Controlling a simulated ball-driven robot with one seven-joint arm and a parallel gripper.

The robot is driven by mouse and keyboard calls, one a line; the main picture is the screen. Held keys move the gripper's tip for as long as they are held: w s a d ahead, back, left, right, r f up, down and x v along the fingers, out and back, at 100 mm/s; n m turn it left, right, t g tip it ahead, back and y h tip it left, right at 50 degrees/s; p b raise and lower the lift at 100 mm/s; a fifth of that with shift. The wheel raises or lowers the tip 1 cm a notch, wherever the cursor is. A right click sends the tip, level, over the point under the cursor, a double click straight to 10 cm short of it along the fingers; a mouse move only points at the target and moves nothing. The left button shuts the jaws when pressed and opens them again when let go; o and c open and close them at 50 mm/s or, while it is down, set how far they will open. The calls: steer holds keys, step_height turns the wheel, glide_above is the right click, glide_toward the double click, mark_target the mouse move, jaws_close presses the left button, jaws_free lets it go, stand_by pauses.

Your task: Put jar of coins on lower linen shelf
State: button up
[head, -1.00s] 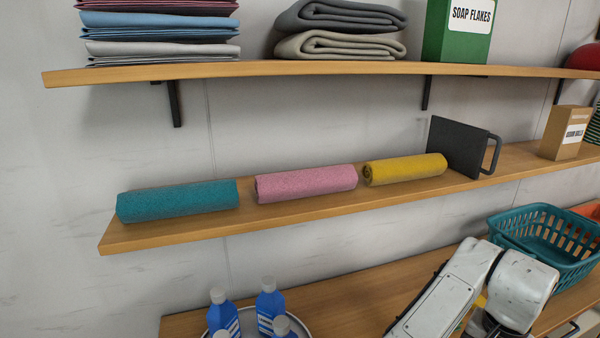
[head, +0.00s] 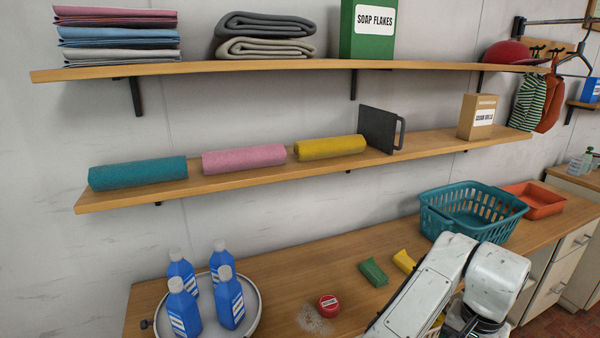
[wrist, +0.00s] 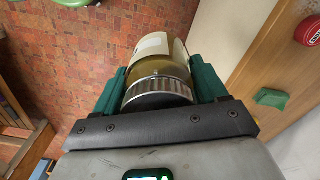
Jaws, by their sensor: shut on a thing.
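My gripper (wrist: 160,84) is shut on a jar (wrist: 158,62) in the wrist view. The jar has a ridged metal lid, an amber body and a pale label; its lid faces my wrist camera. It is held over the brick floor beside the counter edge. In the head view my arm is at the bottom right, and I cannot make out the jar or fingertips there. The lower shelf (head: 240,186) holds teal (head: 138,173), pink (head: 244,158) and yellow (head: 330,147) rolled towels, a black bookend (head: 378,130) and a cardboard box (head: 478,117).
The lower shelf is bare between bookend and box. The upper shelf (head: 300,66) hangs above it. On the counter are a tray (head: 258,318) of blue bottles, a red tin (head: 328,305), green (head: 373,272) and yellow (head: 404,261) packets, a teal basket (head: 470,215) and an orange tray (head: 535,200).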

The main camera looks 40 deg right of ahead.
steer(key=shift+w+a, duration=0.1)
steer(key=shift+a, duration=0.05)
steer(key=w+a+f+n, duration=0.5)
steer(key=w+a+f, duration=0.1)
steer(key=a, duration=0.3)
steer(key=w+a+f+n, duration=0.6)
steer(key=a, duration=0.3)
steer(key=w+a+f+n+b, duration=0.1)
steer(key=w+a+f+n, duration=0.4)
steer(key=a, duration=0.5)
steer(key=shift+w+f, duration=0.4)
steer(key=shift+a, duration=0.1)
